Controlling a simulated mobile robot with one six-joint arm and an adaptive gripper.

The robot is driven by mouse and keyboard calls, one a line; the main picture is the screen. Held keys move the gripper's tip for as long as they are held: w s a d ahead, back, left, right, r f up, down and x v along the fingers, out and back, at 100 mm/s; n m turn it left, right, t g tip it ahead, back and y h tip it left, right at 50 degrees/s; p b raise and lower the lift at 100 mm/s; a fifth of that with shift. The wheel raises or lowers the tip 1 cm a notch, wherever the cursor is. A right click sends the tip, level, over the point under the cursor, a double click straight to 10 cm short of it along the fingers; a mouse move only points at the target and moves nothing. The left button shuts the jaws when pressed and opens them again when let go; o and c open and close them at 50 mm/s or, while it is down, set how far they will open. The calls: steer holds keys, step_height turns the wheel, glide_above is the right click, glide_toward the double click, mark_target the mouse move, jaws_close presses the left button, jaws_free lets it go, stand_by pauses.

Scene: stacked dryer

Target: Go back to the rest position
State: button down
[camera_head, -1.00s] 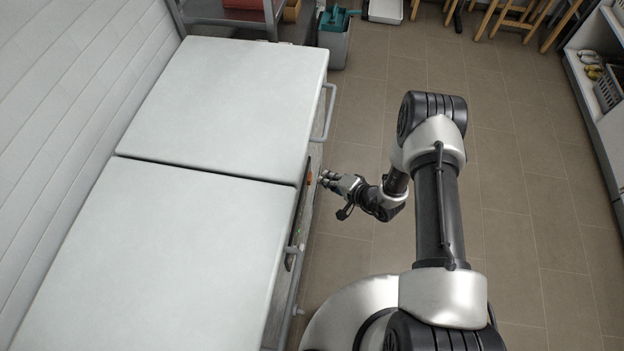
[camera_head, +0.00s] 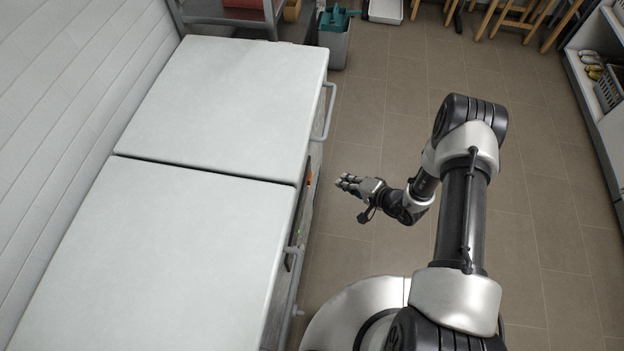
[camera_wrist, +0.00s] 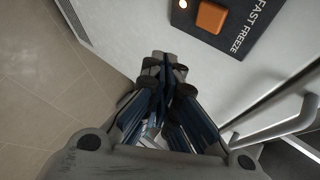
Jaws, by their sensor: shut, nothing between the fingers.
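My gripper (camera_head: 347,182) is in the middle of the head view, to the right of the stacked white appliance (camera_head: 225,100), with a strip of floor showing between them. In the wrist view my gripper (camera_wrist: 168,65) is shut with its fingertips together and nothing between them. Beyond the fingertips is the white front with an orange square button (camera_wrist: 211,16) on a dark panel marked "FAST FREEZE". A small round light (camera_wrist: 183,4) glows beside the button. The fingers are apart from the button.
A bin (camera_head: 336,42) with a teal item stands at the back. Shelves (camera_head: 594,75) line the right. The tiled floor (camera_head: 545,200) is open.

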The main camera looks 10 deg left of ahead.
stand_by(0.4)
steer(key=w+a+r+n+g+y, duration=0.1)
steer(key=a+r+n+g+y, duration=0.2)
steer(key=r, duration=1.5)
steer(key=s+a+r+n+g+h, duration=0.1)
steer(key=s+r, duration=0.3)
steer(key=r, duration=0.4)
steer(key=s+a+r+n+g+h, duration=0.1)
steer(key=s+r+n+g, duration=0.15)
steer(key=r, duration=0.45)
steer(key=s+d+r+t+h, duration=0.2)
steer(key=s+d+r+h, duration=0.3)
steer(key=s, duration=0.5)
steer(key=s+d+r+t+h, duration=0.2)
steer(key=s+d+r+h, duration=0.3)
steer(key=s+d+r, duration=0.4)
steer(key=shift+s+d+m, duration=0.35)
steer(key=shift+s+d, duration=0.45)
steer(key=shift+d, duration=0.25)
steer(key=shift+r, duration=0.1)
